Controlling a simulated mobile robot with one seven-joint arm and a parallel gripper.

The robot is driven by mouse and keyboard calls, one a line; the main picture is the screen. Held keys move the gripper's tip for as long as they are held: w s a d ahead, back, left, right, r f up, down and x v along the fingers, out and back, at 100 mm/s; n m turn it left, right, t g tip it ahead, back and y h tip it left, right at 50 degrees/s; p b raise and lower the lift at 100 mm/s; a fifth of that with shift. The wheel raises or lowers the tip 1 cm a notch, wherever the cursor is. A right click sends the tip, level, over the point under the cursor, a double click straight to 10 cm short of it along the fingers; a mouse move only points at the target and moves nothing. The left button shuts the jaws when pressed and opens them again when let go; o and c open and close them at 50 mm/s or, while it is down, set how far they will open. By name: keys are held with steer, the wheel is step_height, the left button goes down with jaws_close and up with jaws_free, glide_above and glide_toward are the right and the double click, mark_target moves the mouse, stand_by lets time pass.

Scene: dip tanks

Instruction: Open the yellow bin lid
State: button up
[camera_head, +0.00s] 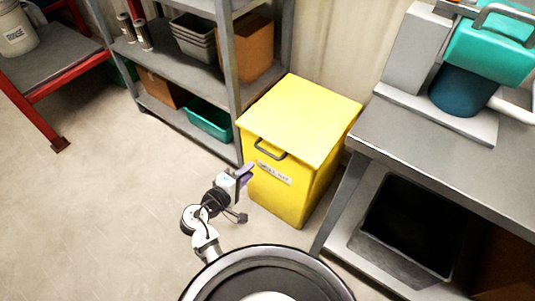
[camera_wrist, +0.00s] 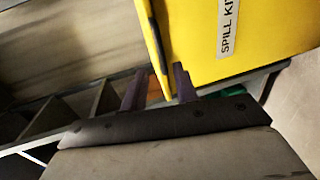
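The yellow bin (camera_head: 291,196) stands on the floor between the shelf rack and a grey bench. Its flat yellow lid (camera_head: 301,112) is shut, with a dark handle (camera_head: 271,151) at the front edge. A label reading "SPILL KIT" (camera_wrist: 227,28) is on the bin front (camera_wrist: 196,50). My gripper (camera_head: 245,175) is in front of the bin, a little below and left of the handle. In the wrist view my gripper (camera_wrist: 157,78) has its two purple fingers apart with nothing clamped between them. A dark bar, likely the handle (camera_wrist: 157,45), lies just beyond the fingertips.
A grey shelf rack (camera_head: 234,87) with bins and boxes stands close on the left of the yellow bin. A grey bench (camera_head: 440,165) with a teal machine (camera_head: 490,50) stands close on the right. The floor (camera_head: 90,215) at left is clear.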

mark_target(267, 154)
steer(key=x, duration=1.1)
steer(key=shift+w+p, duration=0.15)
steer(key=shift+p, duration=0.15)
steer(key=shift+c, duration=0.4)
jaws_close()
